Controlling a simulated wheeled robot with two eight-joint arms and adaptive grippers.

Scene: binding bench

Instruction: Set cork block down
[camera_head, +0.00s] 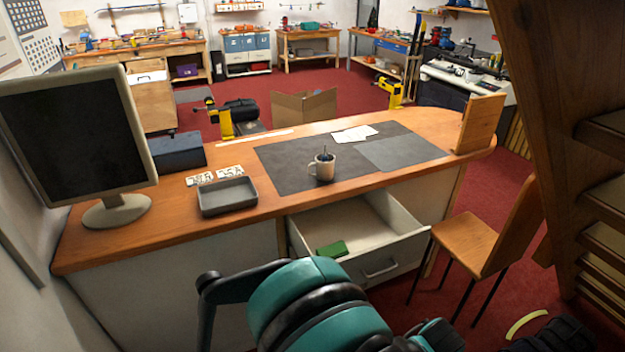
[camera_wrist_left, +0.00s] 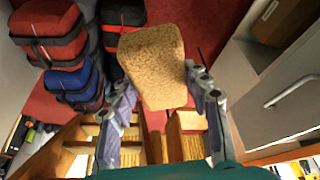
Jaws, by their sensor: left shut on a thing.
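A tan, speckled cork block (camera_wrist_left: 155,62) is in the left wrist view, between the fingers of my left gripper (camera_wrist_left: 160,88). The gripper is shut on the block, which sticks out past the fingertips. The block is held in the air above the red floor, and its underside is hidden. I cannot make out the cork block or either gripper in the head view. My right gripper is not in view.
A wooden desk (camera_head: 232,222) carries a monitor, a grey tray (camera_head: 228,197), a mug (camera_head: 321,168) and a dark mat (camera_head: 285,172). Its drawer (camera_head: 390,246) is open with a green object (camera_head: 332,249) inside. A chair (camera_head: 480,240) stands at right. Strapped bags (camera_wrist_left: 50,45) show beside the block.

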